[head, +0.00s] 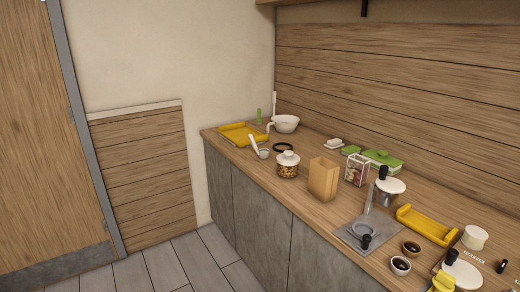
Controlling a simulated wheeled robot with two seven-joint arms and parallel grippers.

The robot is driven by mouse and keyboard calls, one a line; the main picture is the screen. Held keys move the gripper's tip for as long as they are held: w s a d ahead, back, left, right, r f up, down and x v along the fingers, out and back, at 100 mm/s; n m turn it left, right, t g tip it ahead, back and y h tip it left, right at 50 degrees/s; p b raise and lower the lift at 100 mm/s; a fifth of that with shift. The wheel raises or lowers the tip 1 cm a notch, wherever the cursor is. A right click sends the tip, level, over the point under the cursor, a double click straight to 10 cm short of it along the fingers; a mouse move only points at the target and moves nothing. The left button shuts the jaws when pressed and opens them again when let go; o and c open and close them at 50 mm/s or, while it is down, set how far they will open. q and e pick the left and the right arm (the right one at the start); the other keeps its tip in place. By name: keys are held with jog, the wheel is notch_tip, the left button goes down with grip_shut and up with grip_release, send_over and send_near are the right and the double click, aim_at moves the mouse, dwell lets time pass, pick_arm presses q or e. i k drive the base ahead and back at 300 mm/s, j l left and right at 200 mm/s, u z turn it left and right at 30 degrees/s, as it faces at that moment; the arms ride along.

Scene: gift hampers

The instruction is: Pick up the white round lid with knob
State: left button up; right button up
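Several white round lids with knobs show, and I cannot tell which one the task names. One white lid with a white knob (288,159) sits on a glass jar (288,171) with brown contents on the counter. A second white lid with a black knob (393,187) sits on a pot (384,199) near the wall. A third white round disc (463,274) with a black knob lies at the lower right, near the counter's front edge. Neither of my grippers is in view.
On the wooden counter (235,153) stand a yellow tray (237,134), a white bowl (286,123), a brown paper bag (323,178), a green box (382,160), a yellow holder (427,225), a grey board (358,237) and small dark-filled bowls (400,265). The floor (180,270) at left is clear.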

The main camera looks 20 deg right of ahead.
aim_at(288, 157)
jog(key=i+j+z, duration=0.1)
jog(key=i+z, duration=0.3)
jog(key=i, duration=0.15)
jog(key=i+j+z, duration=0.8)
jog(key=i, duration=0.2)
